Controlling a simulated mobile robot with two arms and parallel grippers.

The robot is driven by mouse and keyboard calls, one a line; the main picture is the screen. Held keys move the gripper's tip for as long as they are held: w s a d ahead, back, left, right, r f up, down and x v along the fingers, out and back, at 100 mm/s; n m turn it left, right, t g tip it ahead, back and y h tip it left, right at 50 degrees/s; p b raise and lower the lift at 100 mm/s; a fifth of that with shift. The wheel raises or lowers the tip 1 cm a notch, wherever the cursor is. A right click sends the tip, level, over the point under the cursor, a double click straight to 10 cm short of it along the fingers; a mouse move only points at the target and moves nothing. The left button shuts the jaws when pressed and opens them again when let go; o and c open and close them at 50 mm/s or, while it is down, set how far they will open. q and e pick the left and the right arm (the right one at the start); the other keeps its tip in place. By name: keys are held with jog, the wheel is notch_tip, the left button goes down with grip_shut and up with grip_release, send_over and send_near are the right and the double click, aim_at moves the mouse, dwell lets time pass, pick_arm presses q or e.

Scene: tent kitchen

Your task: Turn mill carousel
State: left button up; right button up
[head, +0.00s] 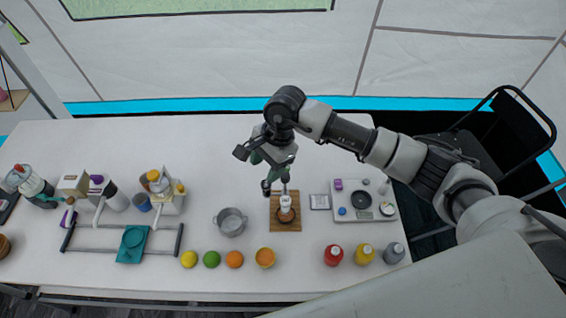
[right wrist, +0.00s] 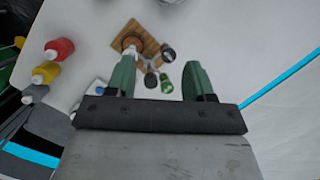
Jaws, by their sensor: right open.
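The mill carousel (head: 286,207) stands on a square wooden board (head: 277,224) near the table's middle, partly hidden by my right gripper in the head view. It has a round brown base and a pale centre. In the right wrist view the board (right wrist: 151,47) carries the brown ring (right wrist: 132,42), with dark and green-topped mills (right wrist: 166,83) beside it. My right gripper (right wrist: 160,66) is open, with green fingers apart, above and behind the carousel. Nothing is clearly held; contact cannot be told. My left gripper is not in view.
A metal pot (head: 231,222) stands left of the board. A white tray (head: 348,212) with small items lies right. Several fruits line the front, with red (head: 333,256) and yellow (head: 364,254) bottles at front right. The table behind the pot is clear.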

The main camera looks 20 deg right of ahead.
aim_at(285, 175)
jog(key=d+h, duration=0.1)
jog(key=w+d+h, duration=0.1)
jog(key=d, duration=0.1)
jog(key=w+d+h, duration=0.1)
jog(key=d, duration=0.1)
jog(key=shift+w+d+r+n+p, duration=0.15)
jog(key=shift+w+d+n+p, duration=0.15)
jog(key=shift+n, duration=0.1)
notch_tip(285, 175, down, 10)
jog(key=p, duration=0.2)
jog(key=shift+a+r+p, duration=0.15)
jog(key=shift+p, duration=0.15)
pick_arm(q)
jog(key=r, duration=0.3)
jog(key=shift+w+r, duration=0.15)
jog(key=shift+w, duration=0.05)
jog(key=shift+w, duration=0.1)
pick_arm(e)
jog(key=c, duration=0.9)
